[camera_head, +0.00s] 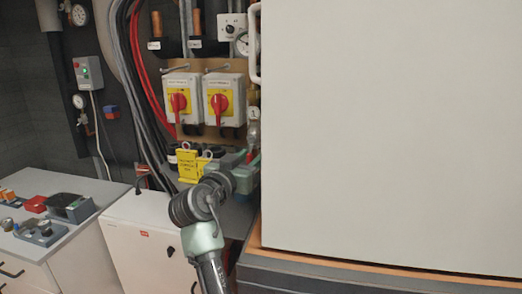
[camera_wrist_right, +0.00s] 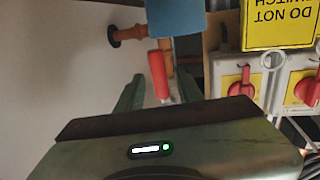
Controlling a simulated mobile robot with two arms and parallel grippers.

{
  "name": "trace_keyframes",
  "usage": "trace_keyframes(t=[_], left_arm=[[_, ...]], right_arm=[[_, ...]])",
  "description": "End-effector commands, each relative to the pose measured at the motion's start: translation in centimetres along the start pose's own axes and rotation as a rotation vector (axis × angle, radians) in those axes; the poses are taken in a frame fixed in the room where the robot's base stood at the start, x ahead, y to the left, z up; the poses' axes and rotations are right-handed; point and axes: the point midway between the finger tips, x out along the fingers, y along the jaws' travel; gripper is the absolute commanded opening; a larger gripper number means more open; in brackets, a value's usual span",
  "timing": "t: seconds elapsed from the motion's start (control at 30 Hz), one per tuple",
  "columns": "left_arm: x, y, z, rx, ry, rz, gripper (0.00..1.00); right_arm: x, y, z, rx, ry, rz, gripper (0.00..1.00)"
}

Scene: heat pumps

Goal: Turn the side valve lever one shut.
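The side valve lever one is a red handle (camera_wrist_right: 158,76) on a copper-coloured pipe fitting in the right wrist view. A round tag marked 1 (camera_head: 253,113) is above it in the head view. My right gripper (camera_head: 251,158) is at the left edge of the big pale cabinet. In the right wrist view its two green fingers (camera_wrist_right: 157,92) stand apart with the red lever between them. I see gaps on both sides of the lever, so the gripper looks open. The lever is mostly hidden in the head view. My left gripper is not in view.
The big pale cabinet (camera_head: 390,130) fills the right side. Two switch boxes with red knobs (camera_head: 180,103) (camera_head: 218,103) hang left of the gripper. Yellow tags (camera_head: 188,165) hang near my wrist. A blue part (camera_wrist_right: 176,14) is close to the fingers. A bench (camera_head: 60,240) stands at left.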

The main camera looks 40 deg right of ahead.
Motion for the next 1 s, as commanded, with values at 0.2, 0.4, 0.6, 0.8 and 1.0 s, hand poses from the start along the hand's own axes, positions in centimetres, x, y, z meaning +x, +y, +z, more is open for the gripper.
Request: trace_keyframes(t=[0.2,0.4,0.6,0.8,1.0], left_arm=[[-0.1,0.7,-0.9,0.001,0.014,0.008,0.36],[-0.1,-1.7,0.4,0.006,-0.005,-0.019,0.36],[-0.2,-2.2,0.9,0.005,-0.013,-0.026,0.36],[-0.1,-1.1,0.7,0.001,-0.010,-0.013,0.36],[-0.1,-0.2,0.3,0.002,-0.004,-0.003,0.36]], right_arm=[[-0.4,-0.1,0.0,0.000,0.000,0.000,0.37],[-0.3,-0.1,0.0,0.000,0.000,0.000,0.23],[-0.3,-0.1,0.0,0.000,0.000,0.000,0.00],[-0.3,-0.1,0.0,0.000,0.000,0.001,0.00],[-0.2,-0.1,0.0,0.000,0.000,0.001,0.00]])
